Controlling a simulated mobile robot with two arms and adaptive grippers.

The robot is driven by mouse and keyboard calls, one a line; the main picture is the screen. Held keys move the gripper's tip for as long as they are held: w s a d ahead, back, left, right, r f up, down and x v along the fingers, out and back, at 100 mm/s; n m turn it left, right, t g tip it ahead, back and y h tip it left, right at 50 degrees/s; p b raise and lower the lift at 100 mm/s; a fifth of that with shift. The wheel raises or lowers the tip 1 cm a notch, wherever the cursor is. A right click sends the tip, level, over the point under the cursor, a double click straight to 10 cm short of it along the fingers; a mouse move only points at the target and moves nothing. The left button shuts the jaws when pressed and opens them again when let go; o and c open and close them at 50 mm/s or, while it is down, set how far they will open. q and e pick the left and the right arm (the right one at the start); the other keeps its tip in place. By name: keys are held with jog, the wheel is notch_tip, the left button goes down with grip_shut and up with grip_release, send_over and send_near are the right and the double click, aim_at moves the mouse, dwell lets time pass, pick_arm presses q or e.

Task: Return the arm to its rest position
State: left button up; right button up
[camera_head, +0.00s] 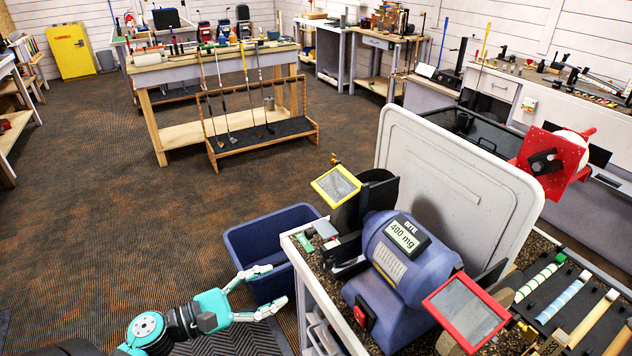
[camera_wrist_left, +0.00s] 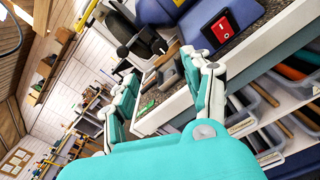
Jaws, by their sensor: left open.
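My left gripper (camera_head: 272,290) reaches in from the bottom left in the head view. Its two fingers are spread apart and nothing is between them. It is in front of the blue bin (camera_head: 262,246) and just left of the grinder bench (camera_head: 303,262). In the left wrist view, the open fingers (camera_wrist_left: 160,95) frame the bench edge, with drawers of grips below on the right. My right gripper does not show in either view.
A blue bench grinder (camera_head: 392,262) with yellow and red framed shields stands on the bench. A large pale panel (camera_head: 455,175) rises behind it. A club rack (camera_head: 262,135) stands at a workbench further back. Open carpet (camera_head: 130,220) lies to the left.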

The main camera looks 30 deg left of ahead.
pick_arm(q)
jog(key=s+a+f+m+g+y, duration=0.1)
jog(key=s+f+m+g+y, duration=0.25)
jog(key=f, duration=1.45)
jog(key=s+f+m+g+y, duration=0.3)
jog(key=f+g, duration=0.1)
jog(key=f, duration=1.3)
jog(key=s+d+f+m+g+y, duration=0.1)
jog(key=s+d+f+m+g, duration=0.2)
jog(key=s+f+m, duration=0.7)
jog(key=s+d+f+m+g+y, duration=0.1)
jog(key=s+d+f+m+g, duration=0.3)
jog(key=s+f+m, duration=0.6)
jog(key=s+d+f, duration=0.1)
jog(key=s, duration=0.2)
jog(key=shift+s, duration=0.2)
jog(key=shift+y, duration=0.25)
